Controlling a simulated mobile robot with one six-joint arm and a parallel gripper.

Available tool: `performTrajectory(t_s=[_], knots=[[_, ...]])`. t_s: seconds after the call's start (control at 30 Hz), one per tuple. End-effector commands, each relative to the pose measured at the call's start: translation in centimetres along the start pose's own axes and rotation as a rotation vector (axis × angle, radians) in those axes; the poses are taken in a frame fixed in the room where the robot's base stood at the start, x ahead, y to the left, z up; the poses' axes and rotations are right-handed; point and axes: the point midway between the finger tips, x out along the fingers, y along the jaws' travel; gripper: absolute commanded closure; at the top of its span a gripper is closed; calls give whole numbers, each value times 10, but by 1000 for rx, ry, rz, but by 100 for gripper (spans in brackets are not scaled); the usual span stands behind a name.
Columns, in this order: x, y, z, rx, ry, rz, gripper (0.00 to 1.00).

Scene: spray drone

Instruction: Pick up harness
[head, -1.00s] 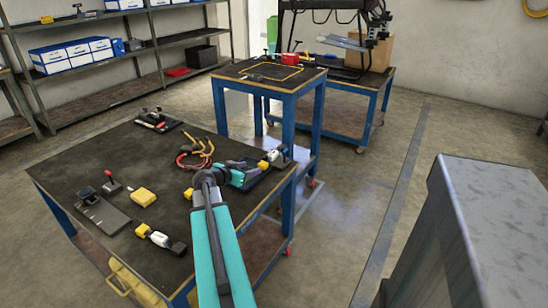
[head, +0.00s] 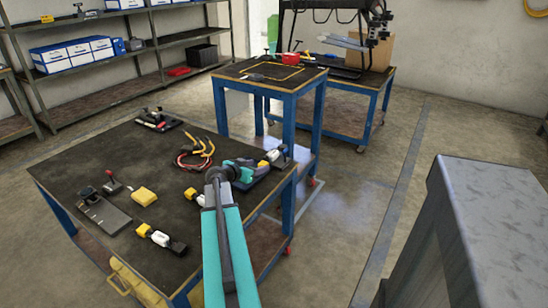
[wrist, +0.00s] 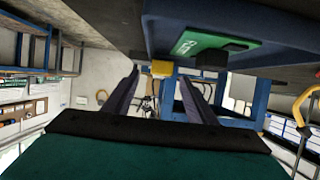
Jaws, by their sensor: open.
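A bundle of looped red and yellow cables with yellow ends, which looks like the harness (head: 196,154), lies on the dark top of the near blue table (head: 110,165). In the head view my gripper (head: 256,168) is at the table's right side, to the right of the cables and apart from them. My arm and wrist partly hide it. In the wrist view my gripper (wrist: 158,92) is open, its two dark fingers spread with nothing held. I cannot make out the cable bundle there.
A yellow block (head: 144,196), a yellow-and-white connector (head: 153,236) and a dark clamp fixture (head: 102,212) are on the near table. A white-and-yellow part (head: 272,156) is close to my gripper. A second blue table (head: 270,77) stands behind. A grey block (head: 490,215) rises at right.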

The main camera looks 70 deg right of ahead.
Motion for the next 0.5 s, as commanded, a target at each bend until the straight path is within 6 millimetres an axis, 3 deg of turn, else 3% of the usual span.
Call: performTrajectory(t_s=[0.5], knots=[[46,-2,-3,0,0,2,48]])
